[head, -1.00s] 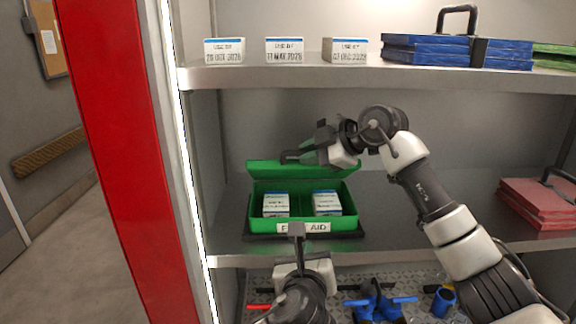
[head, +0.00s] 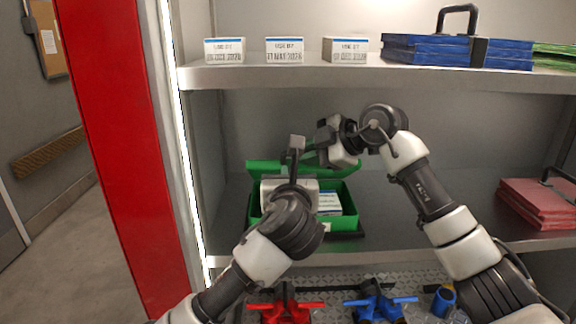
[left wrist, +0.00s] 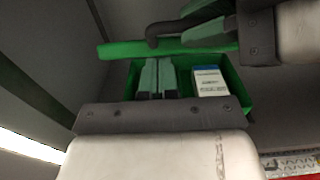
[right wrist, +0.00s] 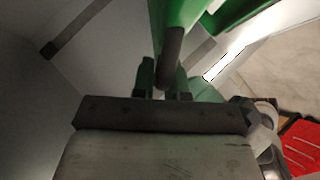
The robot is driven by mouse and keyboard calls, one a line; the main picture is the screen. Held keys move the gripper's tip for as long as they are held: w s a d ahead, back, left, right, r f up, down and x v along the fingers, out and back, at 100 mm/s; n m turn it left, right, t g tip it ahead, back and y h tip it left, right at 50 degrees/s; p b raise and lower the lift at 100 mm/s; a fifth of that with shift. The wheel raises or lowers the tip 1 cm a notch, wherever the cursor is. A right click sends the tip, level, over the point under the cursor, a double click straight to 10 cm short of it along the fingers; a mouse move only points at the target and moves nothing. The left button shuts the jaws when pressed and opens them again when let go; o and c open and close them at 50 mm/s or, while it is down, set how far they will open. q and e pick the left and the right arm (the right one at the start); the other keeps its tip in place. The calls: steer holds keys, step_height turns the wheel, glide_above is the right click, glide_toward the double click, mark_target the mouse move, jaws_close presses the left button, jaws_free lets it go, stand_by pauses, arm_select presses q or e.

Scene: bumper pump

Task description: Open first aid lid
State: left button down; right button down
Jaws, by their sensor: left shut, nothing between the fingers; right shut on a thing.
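The green first aid box (head: 350,205) sits on the middle shelf. Its green lid (head: 262,167) is raised and stands open at the back; the left wrist view shows the lid's edge (left wrist: 125,49). A white box with a blue band (head: 329,203) lies inside on the right. My right gripper (head: 312,147) is shut on the lid's dark handle, which shows in the right wrist view (right wrist: 171,62). My left gripper (head: 296,150) is shut and empty, in front of the raised lid and above the box. My left arm hides the box's left part and front label.
Several small dated boxes (head: 284,51) and blue cases (head: 425,50) stand on the upper shelf. A red case (head: 540,203) lies at the right of the middle shelf. Red (head: 286,308) and blue (head: 380,305) valve-like parts sit below. A red post (head: 110,150) borders the left.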

mark_target(285, 154)
arm_select(q)
steer(key=shift+w+r, duration=0.8)
steer(key=shift+w, duration=0.05)
steer(key=shift+w+r, duration=0.3)
steer(key=shift+r, duration=0.15)
steer(key=shift+w+a+r, duration=0.15)
steer(key=shift+w+a, duration=0.1)
steer(key=shift+a, duration=0.05)
arm_select(e)
steer(key=shift+a+f, duration=0.2)
steer(key=shift+a, duration=0.05)
steer(key=c, duration=1.5)
jaws_free()
steer(key=shift+s, duration=0.1)
steer(key=shift+c, duration=0.2)
steer(key=o, duration=0.4)
steer(key=shift+d, duration=0.2)
arm_select(q)
steer(key=shift+s+d, duration=0.1)
steer(key=shift+d, duration=0.1)
arm_select(e)
steer(key=shift+r, duration=0.1)
